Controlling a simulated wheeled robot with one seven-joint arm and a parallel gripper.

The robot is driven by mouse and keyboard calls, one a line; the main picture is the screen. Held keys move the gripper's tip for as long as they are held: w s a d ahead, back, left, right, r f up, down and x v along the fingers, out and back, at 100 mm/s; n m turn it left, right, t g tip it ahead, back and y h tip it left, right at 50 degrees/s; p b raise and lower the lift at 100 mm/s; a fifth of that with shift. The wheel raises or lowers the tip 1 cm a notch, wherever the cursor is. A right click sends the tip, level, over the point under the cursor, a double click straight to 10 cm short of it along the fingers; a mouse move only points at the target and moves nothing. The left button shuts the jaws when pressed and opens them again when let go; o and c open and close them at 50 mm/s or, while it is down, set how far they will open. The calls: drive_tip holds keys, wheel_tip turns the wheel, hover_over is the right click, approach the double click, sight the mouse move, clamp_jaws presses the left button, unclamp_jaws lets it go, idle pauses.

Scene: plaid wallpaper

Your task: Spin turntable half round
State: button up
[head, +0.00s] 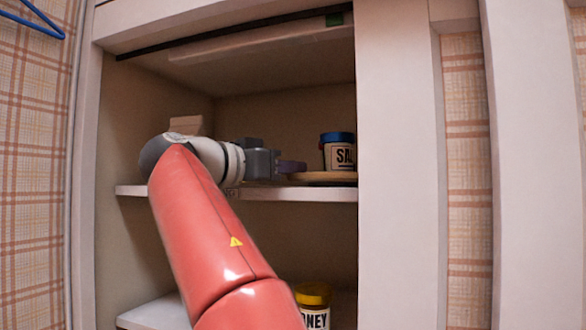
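The turntable (310,177) is a flat tan disc on the upper shelf, partly cut off at right by the cabinet's front panel. A jar (339,157) with a blue lid and a label starting "SAL" stands upright on it. My gripper (292,167) reaches in from the left, with its dark fingers at the turntable's left edge, slightly above the disc. I cannot tell whether they touch it. The fingers are seen from the side, so their gap is hidden.
The shelf (330,194) runs under my wrist. A tan block (187,125) stands behind my wrist at left. A honey jar (314,305) with a yellow lid is on the lower level. The white front panel (398,170) borders the opening at right. A blue hanger (35,18) hangs upper left.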

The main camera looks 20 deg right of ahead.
drive_tip(key=shift+x, duration=0.9)
clamp_jaws()
drive_tip(key=shift+s+f+t+b, duration=0.1)
drive_tip(key=shift+s+t+b, duration=0.05)
drive_tip(key=shift+t+b, duration=0.2)
